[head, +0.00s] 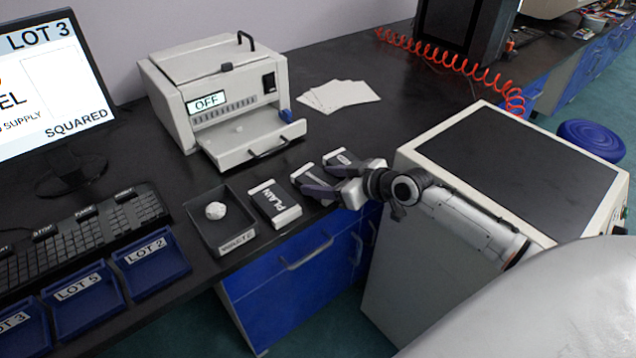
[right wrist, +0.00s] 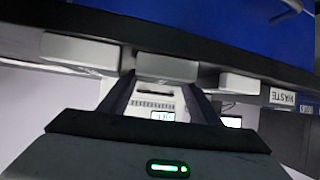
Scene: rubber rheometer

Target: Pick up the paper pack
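Several black-and-white packs lie in a row along the bench's front edge. The nearest, lettered PLAIN (head: 274,204), is clear of the gripper. A middle pack (head: 306,176) and a far pack (head: 341,158) are partly covered by my right gripper (head: 318,181), and I cannot read their labels fully. Which one is the paper pack I cannot tell. In the right wrist view, my open right gripper (right wrist: 160,84) points at the middle pack (right wrist: 167,67), with a finger toward each side of it. Contact cannot be made out. My left gripper is not in view.
A black tray (head: 222,250) marked WASTE, holding a crumpled white ball, stands left of the packs. The machine (head: 215,85) reading OFF stands behind. White sheets (head: 340,94) lie at the back.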

